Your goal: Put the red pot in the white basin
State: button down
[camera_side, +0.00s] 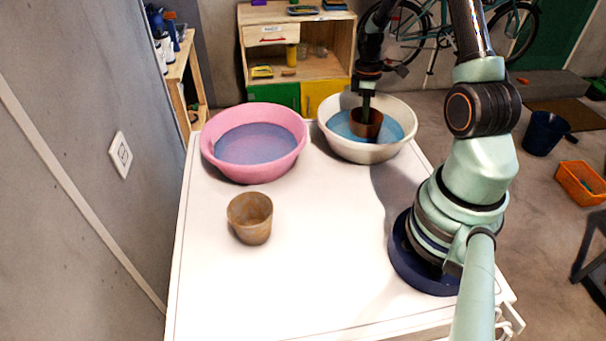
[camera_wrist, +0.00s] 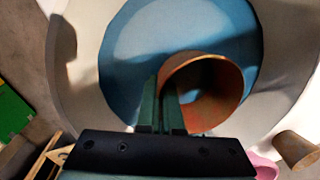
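The reddish-brown pot (camera_side: 372,126) is inside the white basin (camera_side: 366,151), with blue water around it. The wrist view shows the pot (camera_wrist: 235,75) with its open mouth toward the camera, within the basin's blue area (camera_wrist: 140,45). My gripper (camera_side: 366,108) reaches down into the basin at the pot's rim. In the wrist view, the green fingers of my gripper (camera_wrist: 161,105) are close together, one on each side of the pot wall, pinching it. I cannot tell whether the pot touches the basin floor.
A pink basin (camera_side: 231,172) with bluish water stands left of the white basin. A tan pot (camera_side: 249,226) stands upright in front of it on the white table (camera_side: 290,285). The table's front and middle are mostly clear. A wooden shelf (camera_side: 322,70) stands behind.

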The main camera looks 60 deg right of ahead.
jog(key=c, duration=1.1)
grip_release()
jog(key=shift+f, duration=0.1)
notch_tip(320, 180, up, 11)
jog(key=w+d, duration=0.1)
jog(key=w+a+r+m+t+h, duration=0.2)
jog(key=w+a+r, duration=0.1)
jog(key=a+r, duration=0.75)
jog(key=shift+s+a+r+m+t+y, duration=0.15)
jog(key=shift+s+a+r+m+t, duration=0.45)
jog(key=shift+a, duration=2.1)
jog(key=shift+s+a+r+m+t+y, duration=0.15)
jog(key=shift+s+a+t, duration=0.7)
jog(key=shift+a, duration=1.85)
jog(key=shift+s+a+r+m+t+y, duration=0.25)
jog(key=shift+s+a+m+t, duration=0.5)
jog(key=shift+a, duration=1.95)
jog(key=shift+w+n, duration=0.25)
jog(key=shift+n, duration=0.05)
